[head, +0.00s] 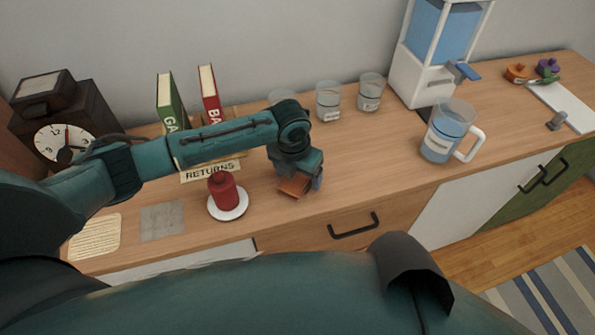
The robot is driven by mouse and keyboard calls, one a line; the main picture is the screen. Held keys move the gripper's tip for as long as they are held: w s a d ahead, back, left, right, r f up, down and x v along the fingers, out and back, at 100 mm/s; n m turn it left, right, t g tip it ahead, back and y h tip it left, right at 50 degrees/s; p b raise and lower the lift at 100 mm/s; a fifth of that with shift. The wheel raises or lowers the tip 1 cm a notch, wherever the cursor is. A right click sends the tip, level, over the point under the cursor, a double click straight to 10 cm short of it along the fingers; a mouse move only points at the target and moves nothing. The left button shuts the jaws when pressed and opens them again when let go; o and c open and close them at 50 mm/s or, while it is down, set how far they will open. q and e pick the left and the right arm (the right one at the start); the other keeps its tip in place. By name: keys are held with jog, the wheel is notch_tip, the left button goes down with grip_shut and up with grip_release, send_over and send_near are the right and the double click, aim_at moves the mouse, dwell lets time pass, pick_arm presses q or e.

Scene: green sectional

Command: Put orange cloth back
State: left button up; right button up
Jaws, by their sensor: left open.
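My left gripper (297,178) reaches in from the left over the counter and points down near its front edge, right of the red jar. It is open. A small orange-brown piece (293,188) shows at its fingertips. It may be the orange cloth, but I cannot tell, and the gripper hides part of it. I cannot tell whether the fingers touch it. A grey square cloth (163,221) lies flat on the counter at the left. My right gripper is not in view.
A red jar (222,189) stands on a white saucer (229,213). A RETURNS sign (211,171), books (210,95), glasses (328,101), a water jug (445,132) and a dispenser (420,80) stand behind or right. The counter between gripper and jug is clear. A drawer handle (354,226) sits below.

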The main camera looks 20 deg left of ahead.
aim_at(294, 181)
pick_arm(q)
jog(key=shift+r, duration=0.1)
notch_tip(294, 181, up, 12)
jog(key=s, duration=0.1)
jog(key=shift+s+a, duration=0.15)
jog(key=shift+s, duration=0.2)
jog(key=shift+s, duration=0.1)
dwell(0.4)
